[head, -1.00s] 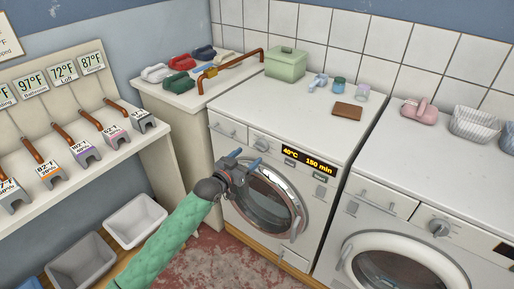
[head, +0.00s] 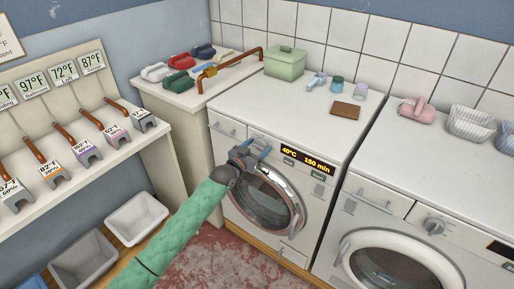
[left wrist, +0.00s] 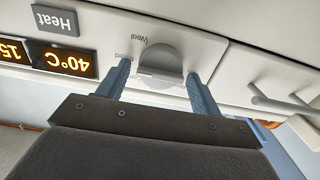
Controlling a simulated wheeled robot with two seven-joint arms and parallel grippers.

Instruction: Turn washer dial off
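The left washer (head: 300,110) has a white body, a round glass door and a lit display (head: 308,160) reading 40°C and 150 min. Its round grey dial (left wrist: 160,58) shows in the left wrist view, with a raised grip bar and printed labels including "Wool". My left gripper (head: 257,147) is at the washer's control panel and hides the dial in the head view. In the left wrist view its two blue fingers (left wrist: 157,72) are apart, one on each side of the dial, with gaps visible. Contact cannot be told. My right gripper is not in view.
A second washer (head: 400,195) with its own dial (head: 434,226) stands at the right. A drawer handle (left wrist: 285,103) sits beside the dial. A green box (head: 285,63), small cups and a brown block (head: 345,111) are on the washer top. Grey bins (head: 83,268) are at lower left.

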